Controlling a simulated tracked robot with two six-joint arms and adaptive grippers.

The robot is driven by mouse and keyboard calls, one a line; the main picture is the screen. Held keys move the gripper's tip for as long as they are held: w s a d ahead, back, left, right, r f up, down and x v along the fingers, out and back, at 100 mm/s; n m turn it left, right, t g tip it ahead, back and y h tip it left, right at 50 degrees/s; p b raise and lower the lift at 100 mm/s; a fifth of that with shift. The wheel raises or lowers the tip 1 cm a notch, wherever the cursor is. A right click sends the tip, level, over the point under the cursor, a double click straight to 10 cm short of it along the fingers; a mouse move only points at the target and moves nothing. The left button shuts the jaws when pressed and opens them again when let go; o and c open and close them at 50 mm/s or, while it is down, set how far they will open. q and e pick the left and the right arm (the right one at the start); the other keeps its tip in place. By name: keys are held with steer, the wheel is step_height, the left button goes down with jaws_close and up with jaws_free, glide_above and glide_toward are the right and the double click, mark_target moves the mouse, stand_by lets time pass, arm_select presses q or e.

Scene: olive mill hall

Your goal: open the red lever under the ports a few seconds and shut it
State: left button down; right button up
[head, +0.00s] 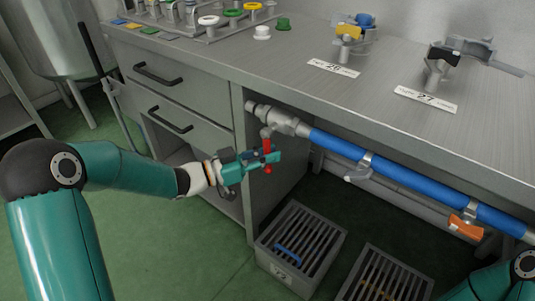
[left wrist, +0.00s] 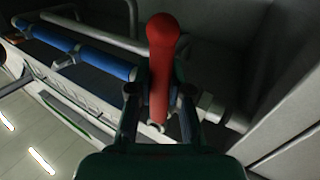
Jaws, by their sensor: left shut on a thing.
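The red lever (head: 267,154) hangs under the left end of the pipe below the bench top, near a grey metal valve body (head: 280,122). My left gripper (head: 262,157) is shut on the red lever. In the left wrist view the lever (left wrist: 162,50) stands between the two fingers of the left gripper (left wrist: 160,115), with its rounded end beyond them. The lever looks about upright in the head view. Whether liquid runs from the valve cannot be seen. My right gripper is not in view; only a bit of teal arm shows at the lower right.
A blue-sleeved pipe (head: 340,147) runs right under the bench top (head: 310,50), with an orange lever (head: 465,228) further along. Slotted grey crates (head: 300,243) stand on the floor below. Drawers (head: 180,90) lie left of the valve. Fittings and number cards sit on top.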

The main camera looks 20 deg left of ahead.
arm_select(q)
steer(key=shift+s+d+n+t+h, duration=0.2)
steer(key=shift+d+n+t, duration=0.15)
steer(key=shift+n, duration=0.25)
steer(key=shift+s+d+n+t+h, duration=0.1)
steer(key=shift+d+n+t+h, duration=0.15)
steer(key=shift+n, duration=0.35)
steer(key=d+r+n+t+b, duration=0.1)
steer(key=n+t, duration=0.1)
steer(key=n, duration=0.2)
steer(key=s+d+r+n+t+y+b, duration=0.1)
steer(key=n+t, duration=0.1)
steer(key=n, duration=0.2)
steer(key=d+r+n+t+y, duration=0.1)
steer(key=d+n+t, duration=0.1)
steer(key=n, duration=0.2)
steer(key=shift+s+r+n+b, duration=0.15)
steer(key=shift+r+n+b, duration=0.1)
steer(key=shift+n+b, duration=0.15)
steer(key=shift+r+n+t+y+b, duration=0.15)
steer(key=shift+r+n+t+y, duration=0.25)
steer(key=shift+n, duration=0.45)
steer(key=shift+r+n+t+y+b, duration=0.15)
steer(key=shift+n+t+y, duration=0.3)
steer(key=shift+n, duration=0.35)
steer(key=shift+r+n+t+y+b, duration=0.1)
steer(key=shift+r+n+t+y, duration=0.35)
steer(key=shift+n, duration=0.4)
steer(key=shift+f+y, duration=0.15)
steer(key=shift+y, duration=0.1)
